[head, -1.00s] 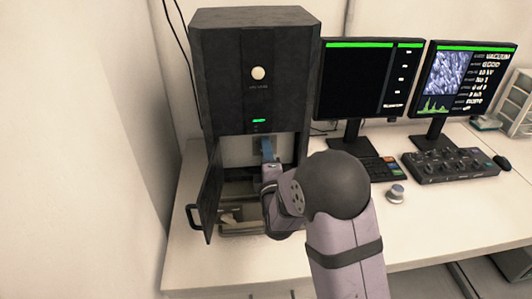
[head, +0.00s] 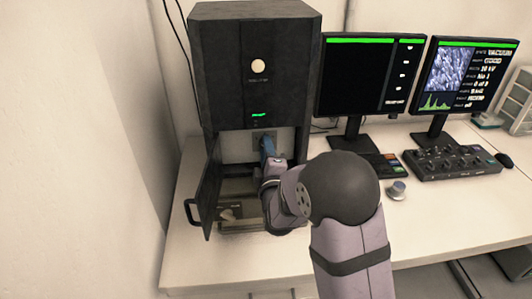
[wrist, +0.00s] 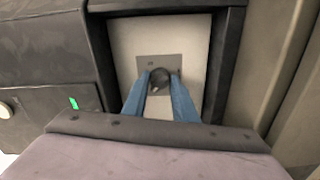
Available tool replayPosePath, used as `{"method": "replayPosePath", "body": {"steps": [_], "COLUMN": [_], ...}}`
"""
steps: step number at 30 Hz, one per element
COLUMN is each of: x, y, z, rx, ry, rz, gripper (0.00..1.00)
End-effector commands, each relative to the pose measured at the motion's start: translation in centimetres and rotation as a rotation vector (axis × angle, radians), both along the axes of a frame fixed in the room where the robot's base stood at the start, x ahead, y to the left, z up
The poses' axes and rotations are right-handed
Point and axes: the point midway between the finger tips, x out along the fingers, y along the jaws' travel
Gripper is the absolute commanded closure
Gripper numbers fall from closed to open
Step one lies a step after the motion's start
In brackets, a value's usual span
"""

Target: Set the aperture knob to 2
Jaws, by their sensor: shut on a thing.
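The aperture knob (wrist: 160,79) is a small dark round knob on a grey plate (wrist: 179,62) at the back of the open chamber, seen in the wrist view. My gripper (wrist: 159,84) has blue fingers, one on each side of the knob, and is shut on it. In the head view my gripper (head: 267,147) reaches into the chamber below the green light, and my wrist hides most of the knob. The markings around the knob are too small to read.
The black microscope cabinet (head: 255,60) stands on the white desk (head: 240,262). Its open door (head: 206,190) hangs at the left of the chamber. Two monitors (head: 368,78), a control panel (head: 453,163) and a small round knob (head: 397,190) are to the right.

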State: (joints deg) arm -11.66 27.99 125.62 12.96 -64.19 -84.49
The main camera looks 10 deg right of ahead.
Motion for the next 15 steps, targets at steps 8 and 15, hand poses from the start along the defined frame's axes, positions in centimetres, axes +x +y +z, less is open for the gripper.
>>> {"method": "replayPosePath", "body": {"steps": [8, 15], "x": [-0.02, -0.03], "y": [-0.03, -0.01], "z": [-0.4, -0.41], "rx": [0.251, 0.476], "ry": [-0.002, -0.002], "rz": [0.0, -0.001], "gripper": [0.97, 0.97]}}
